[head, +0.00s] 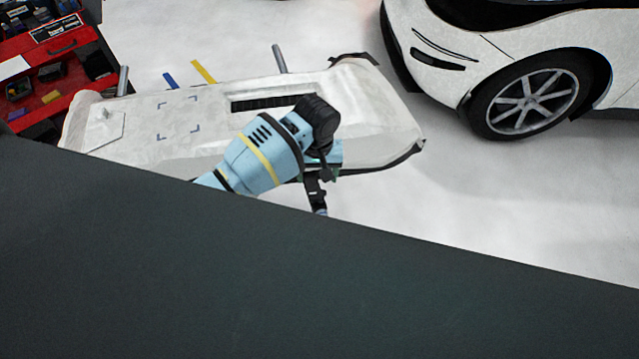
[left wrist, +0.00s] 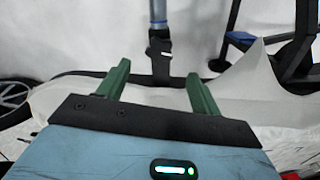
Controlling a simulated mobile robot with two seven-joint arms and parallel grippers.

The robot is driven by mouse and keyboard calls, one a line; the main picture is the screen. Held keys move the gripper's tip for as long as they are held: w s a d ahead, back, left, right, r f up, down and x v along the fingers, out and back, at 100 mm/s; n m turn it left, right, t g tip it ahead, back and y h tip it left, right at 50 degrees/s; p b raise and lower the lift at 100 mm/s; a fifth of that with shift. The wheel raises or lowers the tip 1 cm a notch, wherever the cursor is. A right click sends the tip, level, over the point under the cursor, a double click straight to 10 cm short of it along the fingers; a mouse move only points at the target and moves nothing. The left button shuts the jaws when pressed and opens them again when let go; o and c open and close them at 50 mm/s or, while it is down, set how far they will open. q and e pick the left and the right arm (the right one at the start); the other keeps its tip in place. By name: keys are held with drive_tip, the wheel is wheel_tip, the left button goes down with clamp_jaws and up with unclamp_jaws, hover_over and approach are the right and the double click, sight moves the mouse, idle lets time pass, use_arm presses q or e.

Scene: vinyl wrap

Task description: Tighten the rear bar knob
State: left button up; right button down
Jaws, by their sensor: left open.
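My left gripper (head: 323,165) is at the near edge of the white bumper (head: 375,110), partly hidden by its own wrist in the head view. In the left wrist view its two green fingers (left wrist: 158,72) are apart, with nothing held between them. A black clamp-like piece, which looks like the bar knob (left wrist: 160,60), sits on a grey-blue bar (left wrist: 158,12) and appears between and beyond the fingertips. A dark fitting (head: 316,190) shows just below the gripper in the head view. I cannot tell whether the fingers touch the knob. My right gripper is not in view.
A white car (head: 470,60) stands at the upper right. A red tool cart (head: 60,55) with several items is at the upper left. The floor right of the bumper is clear.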

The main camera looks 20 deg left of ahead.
sight(317, 194)
use_arm(q)
drive_tip(key=shift+s+f, duration=0.1)
drive_tip(key=shift+f, duration=0.2)
wheel_tip(317, 194, down, 7)
drive_tip(key=shift+r+b, duration=0.15)
drive_tip(key=shift+b, duration=0.35)
drive_tip(key=shift+f, duration=0.3)
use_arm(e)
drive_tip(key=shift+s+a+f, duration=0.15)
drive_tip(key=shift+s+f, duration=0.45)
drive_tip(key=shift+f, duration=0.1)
use_arm(q)
drive_tip(key=shift+c, duration=0.2)
drive_tip(key=c, duration=0.9)
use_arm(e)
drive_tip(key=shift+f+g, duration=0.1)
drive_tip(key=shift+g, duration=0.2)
